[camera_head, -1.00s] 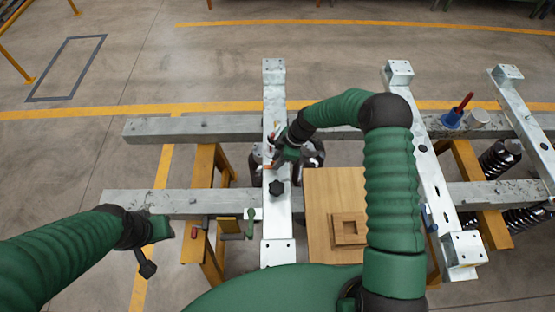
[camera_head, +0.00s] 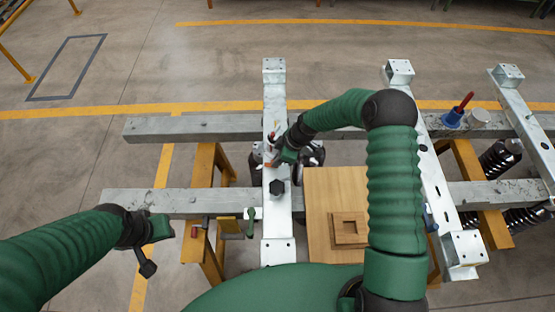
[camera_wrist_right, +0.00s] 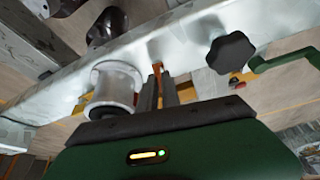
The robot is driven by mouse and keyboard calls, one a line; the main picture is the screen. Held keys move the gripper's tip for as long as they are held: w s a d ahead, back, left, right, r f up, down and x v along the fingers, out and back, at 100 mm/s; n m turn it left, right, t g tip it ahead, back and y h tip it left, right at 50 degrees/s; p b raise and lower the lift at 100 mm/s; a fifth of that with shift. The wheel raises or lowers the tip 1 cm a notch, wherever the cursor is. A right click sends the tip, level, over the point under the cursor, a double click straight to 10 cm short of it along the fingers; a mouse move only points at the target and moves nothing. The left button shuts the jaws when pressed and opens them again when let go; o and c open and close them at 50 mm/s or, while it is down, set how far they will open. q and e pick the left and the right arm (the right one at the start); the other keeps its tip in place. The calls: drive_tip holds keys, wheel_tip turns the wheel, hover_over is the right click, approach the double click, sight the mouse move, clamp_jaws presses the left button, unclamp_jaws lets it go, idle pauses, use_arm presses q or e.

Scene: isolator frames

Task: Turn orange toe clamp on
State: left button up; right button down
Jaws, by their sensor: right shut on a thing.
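The orange toe clamp handle (camera_wrist_right: 157,68) shows as a small orange piece at the fingertips of my right gripper (camera_wrist_right: 160,82) in the right wrist view. The jaws are shut on it, close against the silver crossbeam (camera_wrist_right: 190,40). Most of the clamp is hidden by the fingers. In the head view, my right gripper (camera_head: 274,160) is over the left crossbeam (camera_head: 275,100), above a black knob (camera_head: 277,187). My left gripper (camera_head: 147,266) hangs at the lower left, away from the frame; its jaws are too small to judge.
A white cylinder (camera_wrist_right: 116,85) stands left of the fingers in the wrist view. A black star knob (camera_wrist_right: 231,52) and green crank handle (camera_wrist_right: 285,60) are to the right. A wooden board (camera_head: 325,205) lies right of the left crossbeam in the head view.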

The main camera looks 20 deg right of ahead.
drive_tip(key=m+t, duration=0.1)
drive_tip(key=m, duration=0.1)
drive_tip(key=m+h, duration=0.1)
drive_tip(key=m, duration=0.2)
drive_tip(key=shift+m+t, duration=0.3)
drive_tip(key=shift+t, duration=0.1)
drive_tip(key=m, duration=0.1)
drive_tip(key=m+h, duration=0.1)
drive_tip(key=m, duration=0.1)
drive_tip(key=shift+a+r+t+h, duration=0.1)
drive_tip(key=shift+a+t+h, duration=0.05)
drive_tip(key=shift+t+h, duration=0.15)
drive_tip(key=m+h+p, duration=0.1)
drive_tip(key=m, duration=0.3)
drive_tip(key=shift+a+r, duration=0.1)
drive_tip(key=shift+a+m+h+p, duration=0.1)
drive_tip(key=shift+m+h+p, duration=0.75)
drive_tip(key=shift+m, duration=0.65)
drive_tip(key=c, duration=1.6)
unclamp_jaws()
drive_tip(key=shift+s+f, duration=0.1)
drive_tip(key=shift+f, duration=0.1)
drive_tip(key=shift+o, duration=0.2)
